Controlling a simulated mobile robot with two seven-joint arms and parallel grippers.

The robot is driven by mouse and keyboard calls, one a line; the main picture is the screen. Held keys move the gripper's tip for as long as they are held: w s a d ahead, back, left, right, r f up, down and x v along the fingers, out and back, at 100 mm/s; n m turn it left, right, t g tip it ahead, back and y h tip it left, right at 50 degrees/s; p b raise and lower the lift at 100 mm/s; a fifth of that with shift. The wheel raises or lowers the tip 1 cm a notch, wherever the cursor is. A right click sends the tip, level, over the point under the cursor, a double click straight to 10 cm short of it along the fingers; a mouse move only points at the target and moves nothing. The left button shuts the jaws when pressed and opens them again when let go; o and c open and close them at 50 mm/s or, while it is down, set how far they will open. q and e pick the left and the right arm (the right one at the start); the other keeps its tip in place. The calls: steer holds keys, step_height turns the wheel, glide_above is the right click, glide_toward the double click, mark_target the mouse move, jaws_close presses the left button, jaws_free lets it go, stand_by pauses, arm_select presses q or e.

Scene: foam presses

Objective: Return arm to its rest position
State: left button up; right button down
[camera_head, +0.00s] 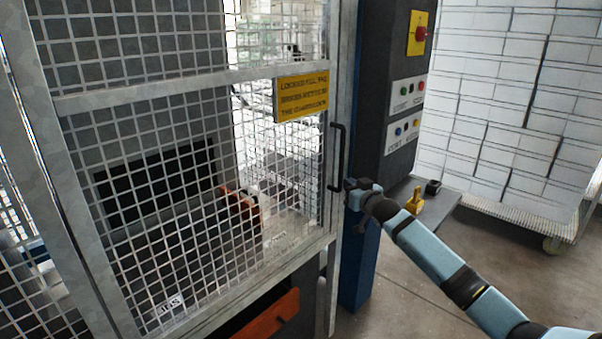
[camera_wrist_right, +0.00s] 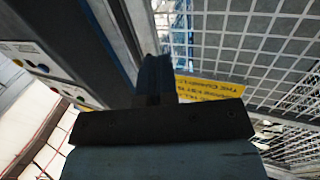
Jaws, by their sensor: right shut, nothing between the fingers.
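My right arm comes in from the lower right in the head view. Its gripper (camera_head: 352,186) is at the right edge of the mesh cage door, close by the lower end of the black door handle (camera_head: 338,157). I cannot tell whether it touches the handle. The gripper is shut with nothing in it. In the right wrist view the dark gripper body (camera_wrist_right: 158,100) fills the lower middle, with the door frame and the yellow sign (camera_wrist_right: 208,88) beyond it. My left gripper is not in view.
The mesh door (camera_head: 160,85) is shut across the left, with a yellow sign (camera_head: 301,97). A dark control column (camera_head: 400,90) with buttons and a red switch stands behind the gripper. A grey shelf (camera_head: 432,203) holds a yellow item. Stacked white blocks (camera_head: 510,100) stand right. Floor at lower right is clear.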

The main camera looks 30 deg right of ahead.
steer(key=s+a+f+n+g+y+p, duration=0.3)
steer(key=s+a+f+g, duration=0.1)
steer(key=s+a+f, duration=1.5)
steer(key=s+a+f+g+p, duration=0.1)
steer(key=s+a+f, duration=0.2)
steer(key=s+a, duration=0.5)
steer(key=s+a+f+g+y+p, duration=0.1)
steer(key=s+a+f+g, duration=0.1)
steer(key=s+a, duration=0.6)
steer(key=s+f, duration=0.1)
steer(key=s, duration=0.4)
steer(key=shift+s+f+n+p, duration=0.15)
steer(key=shift+s+n+p, duration=0.05)
steer(key=shift+n+p, duration=0.2)
steer(key=shift+a, duration=0.1)
